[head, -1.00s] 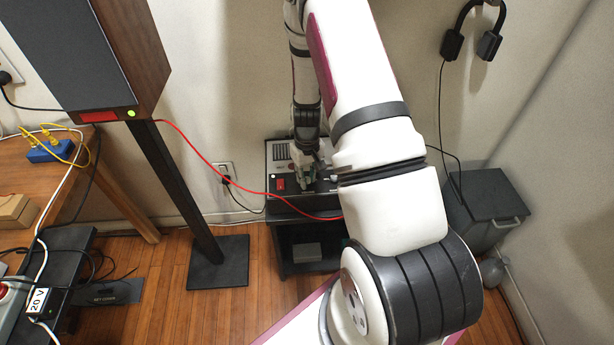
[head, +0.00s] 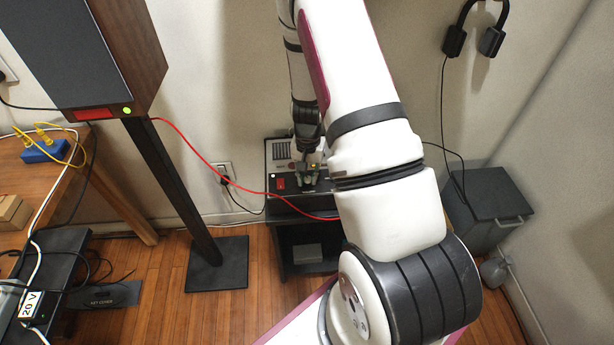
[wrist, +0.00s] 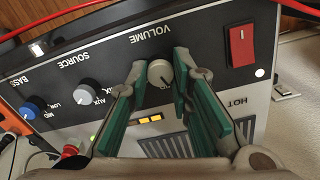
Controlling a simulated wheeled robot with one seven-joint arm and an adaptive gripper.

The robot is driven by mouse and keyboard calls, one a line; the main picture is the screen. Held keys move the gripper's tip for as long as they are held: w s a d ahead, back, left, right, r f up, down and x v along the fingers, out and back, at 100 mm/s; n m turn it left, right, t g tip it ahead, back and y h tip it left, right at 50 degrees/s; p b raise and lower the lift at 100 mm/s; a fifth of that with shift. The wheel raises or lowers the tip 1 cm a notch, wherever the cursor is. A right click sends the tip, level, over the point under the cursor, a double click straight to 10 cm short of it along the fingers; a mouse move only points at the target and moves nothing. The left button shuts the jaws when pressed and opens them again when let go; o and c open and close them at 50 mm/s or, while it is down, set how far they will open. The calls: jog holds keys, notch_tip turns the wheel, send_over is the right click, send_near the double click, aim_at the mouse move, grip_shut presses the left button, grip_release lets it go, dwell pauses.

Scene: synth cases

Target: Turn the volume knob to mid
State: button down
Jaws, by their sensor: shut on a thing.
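The grey volume knob (wrist: 160,72) sits on the dark panel under the word VOLUME, which appears upside down in the wrist view. A short dark mark shows on the knob's face; the setting it points to is hard to read. My gripper (wrist: 160,65) has its green-padded fingers on either side of the knob and is shut on it. In the head view my gripper (head: 308,178) is down at the amplifier (head: 282,151), and the knob is hidden there.
A red switch (wrist: 240,45) is beside the knob. The source knob (wrist: 88,87) and blue bass knob (wrist: 32,106) are on the other side. A red cable (head: 200,157) runs in front of the amplifier. A speaker stand (head: 180,195) stands left.

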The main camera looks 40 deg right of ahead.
aim_at(307, 179)
jog(key=shift+m+b, duration=0.4)
jog(key=shift+m, duration=1.5)
jog(key=shift+a, duration=0.1)
jog(key=c, duration=1.4)
grip_release()
jog(key=shift+r, duration=0.1)
notch_tip(307, 179, up, 12)
jog(key=shift+f, duration=0.1)
